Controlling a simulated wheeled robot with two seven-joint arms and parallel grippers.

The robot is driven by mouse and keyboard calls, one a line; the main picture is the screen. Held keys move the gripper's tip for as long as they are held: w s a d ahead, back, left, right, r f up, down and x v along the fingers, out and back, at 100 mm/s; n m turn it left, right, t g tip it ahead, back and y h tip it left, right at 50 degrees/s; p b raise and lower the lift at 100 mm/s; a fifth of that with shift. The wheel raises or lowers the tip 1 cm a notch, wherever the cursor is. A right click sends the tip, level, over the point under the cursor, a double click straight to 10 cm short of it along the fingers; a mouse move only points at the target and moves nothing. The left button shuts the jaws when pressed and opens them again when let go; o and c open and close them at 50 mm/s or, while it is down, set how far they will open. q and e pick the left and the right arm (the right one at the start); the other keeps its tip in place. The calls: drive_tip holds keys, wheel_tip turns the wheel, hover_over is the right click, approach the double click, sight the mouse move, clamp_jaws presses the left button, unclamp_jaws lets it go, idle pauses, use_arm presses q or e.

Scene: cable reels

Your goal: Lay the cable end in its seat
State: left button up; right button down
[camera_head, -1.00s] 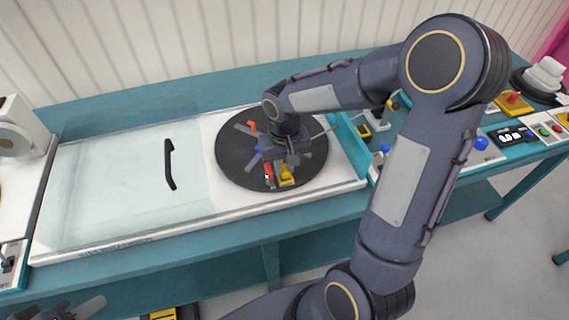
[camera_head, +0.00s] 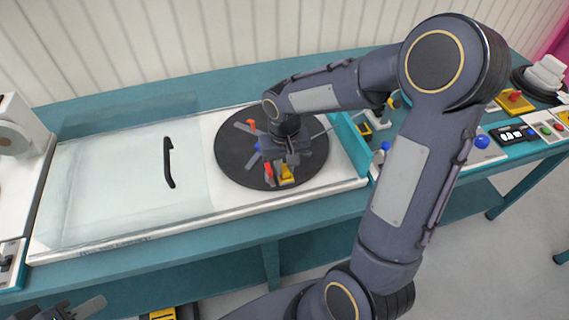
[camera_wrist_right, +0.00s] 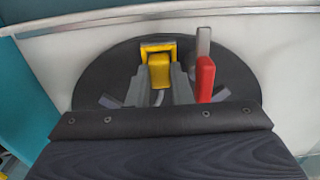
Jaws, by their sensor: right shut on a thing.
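My right gripper (camera_head: 286,162) is over the front part of a black round disc (camera_head: 232,160). In the right wrist view its two grey fingers (camera_wrist_right: 160,88) are close together around the near end of a yellow block (camera_wrist_right: 160,70). A bit of grey cable (camera_wrist_right: 157,98) shows between them. The block lies at a yellow frame (camera_wrist_right: 158,46), which looks like the seat; I cannot tell how deep it sits. The yellow part shows in the head view (camera_head: 286,175) just below the fingers. My left gripper (camera_head: 72,311) is cut off at the bottom left edge.
A clamp with a red handle (camera_wrist_right: 205,78) stands close right of the fingers in the wrist view. An orange-red handle (camera_head: 251,125) and a blue knob (camera_head: 258,147) are also on the disc. A clear cover with a black handle (camera_head: 168,162) lies to the left.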

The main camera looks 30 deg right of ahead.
drive_tip(key=shift+f, duration=0.1)
drive_tip(key=c, duration=1.2)
unclamp_jaws()
drive_tip(key=shift+c, duration=0.2)
drive_tip(key=shift+o, duration=0.9)
drive_tip(key=shift+a, duration=0.1)
drive_tip(key=shift+c, duration=0.3)
drive_tip(key=shift+r, duration=0.2)
drive_tip(key=shift+o, duration=0.2)
drive_tip(key=shift+w+r+p, duration=0.1)
drive_tip(key=shift+r+p, duration=0.65)
drive_tip(key=shift+r, duration=0.15)
